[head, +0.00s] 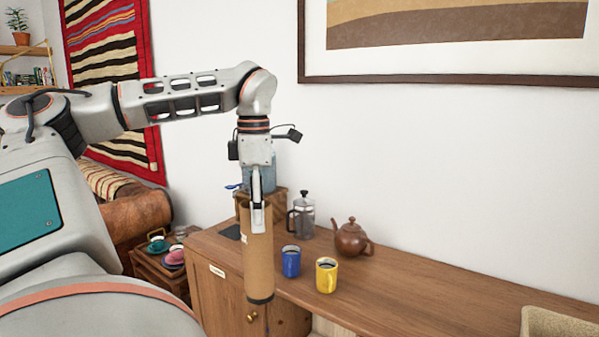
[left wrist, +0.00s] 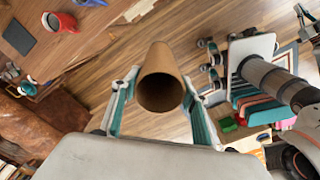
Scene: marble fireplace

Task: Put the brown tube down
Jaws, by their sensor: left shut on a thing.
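The brown tube (head: 258,262) is an upright cardboard-coloured cylinder with a dark band at its lower end. My left gripper (head: 257,212) points down and is shut on the tube near its top. The tube hangs in front of the sideboard's front edge, and a gap beneath it cannot be judged in the head view. In the left wrist view the tube (left wrist: 160,80) sits between the two fingers of the gripper (left wrist: 158,100), its open end facing the camera, with wooden floor around it. My right gripper does not show in the head view.
The wooden sideboard (head: 400,293) carries a blue mug (head: 291,262), a yellow mug (head: 326,276), a French press (head: 303,216) and a brown teapot (head: 351,240). A beige container (head: 555,322) is at the right edge. The top behind the mugs' right side is clear.

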